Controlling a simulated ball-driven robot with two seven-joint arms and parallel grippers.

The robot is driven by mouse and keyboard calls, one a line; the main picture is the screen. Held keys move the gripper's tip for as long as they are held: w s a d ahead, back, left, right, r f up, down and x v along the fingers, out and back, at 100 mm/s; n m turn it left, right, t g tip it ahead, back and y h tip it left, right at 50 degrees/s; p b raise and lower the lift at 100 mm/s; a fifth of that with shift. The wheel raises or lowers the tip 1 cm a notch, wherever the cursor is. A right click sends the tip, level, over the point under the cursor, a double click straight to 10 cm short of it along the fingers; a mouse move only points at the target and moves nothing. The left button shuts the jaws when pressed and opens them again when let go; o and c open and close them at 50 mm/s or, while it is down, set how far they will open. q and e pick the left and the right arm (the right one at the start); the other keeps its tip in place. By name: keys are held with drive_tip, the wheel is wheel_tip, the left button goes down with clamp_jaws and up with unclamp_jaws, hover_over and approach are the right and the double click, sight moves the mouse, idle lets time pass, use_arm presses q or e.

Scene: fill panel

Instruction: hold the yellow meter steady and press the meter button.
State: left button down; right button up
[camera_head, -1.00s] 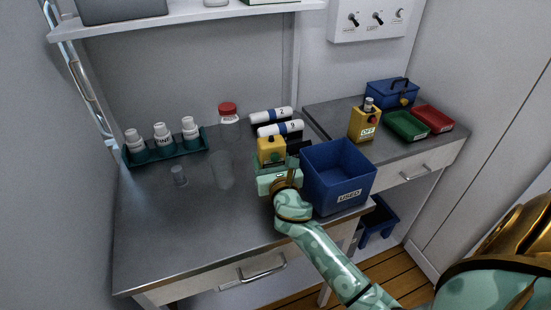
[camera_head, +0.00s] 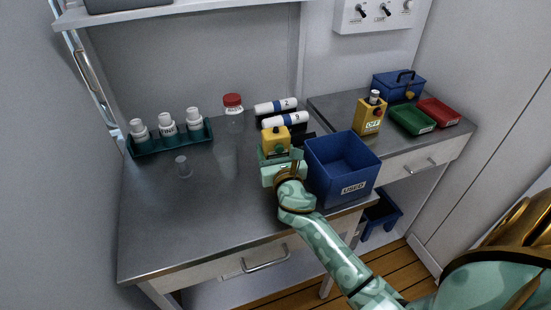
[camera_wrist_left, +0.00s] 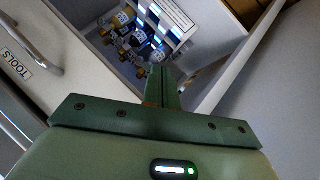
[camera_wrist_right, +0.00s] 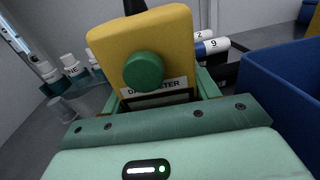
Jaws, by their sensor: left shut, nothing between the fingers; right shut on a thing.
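Whether the meter touches the bench is hidden.
A blue bin (camera_head: 342,172) marked "USED" stands right of the meter, two white cylinders (camera_head: 285,119) behind. A green rack (camera_head: 172,142) of bottles and a clear cup (camera_head: 183,167) stand left. Another yellow box (camera_head: 369,115) stands on the right bench. A drawer front (camera_wrist_left: 30,55) reads "TOOLS".

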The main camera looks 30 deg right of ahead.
use_arm(q)
drive_tip(key=s+d+r+g+h, duration=0.1)
drive_tip(key=d+r+h, duration=0.2)
drive_tip(key=d+r, duration=0.65)
drive_tip(key=s+d+r+h, duration=0.2)
drive_tip(key=d+r+h, duration=0.3)
drive_tip(key=r, duration=0.8)
drive_tip(key=m+t+h, duration=0.1)
drive_tip(key=m+h, duration=0.1)
drive_tip(key=m, duration=3)
approach(279, 149)
drive_tip(key=s+a, duration=0.2)
drive_tip(key=shift+s+a, duration=0.25)
drive_tip(key=x, duration=1)
drive_tip(key=shift+f, duration=0.15)
